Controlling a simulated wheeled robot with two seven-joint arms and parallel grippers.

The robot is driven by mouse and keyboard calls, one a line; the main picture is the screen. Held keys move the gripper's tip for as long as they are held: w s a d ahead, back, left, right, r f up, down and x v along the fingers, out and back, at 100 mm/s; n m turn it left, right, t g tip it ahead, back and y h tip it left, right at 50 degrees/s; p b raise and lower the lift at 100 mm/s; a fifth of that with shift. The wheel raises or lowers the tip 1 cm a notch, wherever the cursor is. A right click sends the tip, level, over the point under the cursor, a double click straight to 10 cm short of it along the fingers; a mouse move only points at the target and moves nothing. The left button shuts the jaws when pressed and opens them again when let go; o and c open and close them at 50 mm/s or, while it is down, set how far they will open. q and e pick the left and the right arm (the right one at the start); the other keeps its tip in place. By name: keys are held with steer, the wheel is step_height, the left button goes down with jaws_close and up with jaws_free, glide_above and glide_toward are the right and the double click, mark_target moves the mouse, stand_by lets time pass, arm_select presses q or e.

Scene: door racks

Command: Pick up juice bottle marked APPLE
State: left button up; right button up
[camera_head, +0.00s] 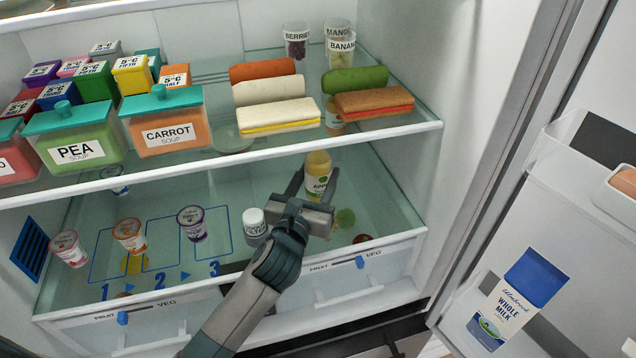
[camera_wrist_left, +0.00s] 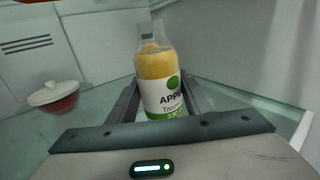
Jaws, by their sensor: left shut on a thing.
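The juice bottle marked APPLE (camera_head: 318,166) has yellow contents, a white label with a green dot and a clear top. It stands upright, or nearly so, on the lower fridge shelf, or just above it; I cannot tell which. My left gripper (camera_head: 320,190) reaches in from the front and is shut on the bottle. In the left wrist view the bottle (camera_wrist_left: 158,75) is between the two fingers (camera_wrist_left: 160,98), its label facing the camera. My right gripper is not in view.
A white-lidded jar (camera_head: 254,222) stands left of the gripper. Yogurt cups (camera_head: 192,222) stand further left. The upper shelf (camera_head: 300,150) is close above the bottle. A white-lidded red bowl (camera_wrist_left: 54,97) shows in the wrist view. The open door holds a milk carton (camera_head: 515,300).

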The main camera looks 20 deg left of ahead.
mark_target(314, 181)
arm_select(q)
steer(key=s+b, duration=0.1)
steer(key=s, duration=0.1)
steer(key=s+b, duration=0.1)
steer(key=s, duration=0.2)
steer(key=s+r+b, duration=0.1)
steer(key=s, duration=0.2)
steer(key=shift+s, duration=0.25)
steer(key=s+p, duration=0.1)
steer(key=s, duration=0.1)
steer(key=s+p, duration=0.2)
steer(key=s, duration=0.1)
steer(key=s+p, duration=0.1)
steer(key=s, duration=0.2)
steer(key=shift+r, duration=0.3)
steer(key=shift+s+f+p, duration=0.1)
steer(key=shift+s+p, duration=0.55)
steer(key=shift+s, duration=0.15)
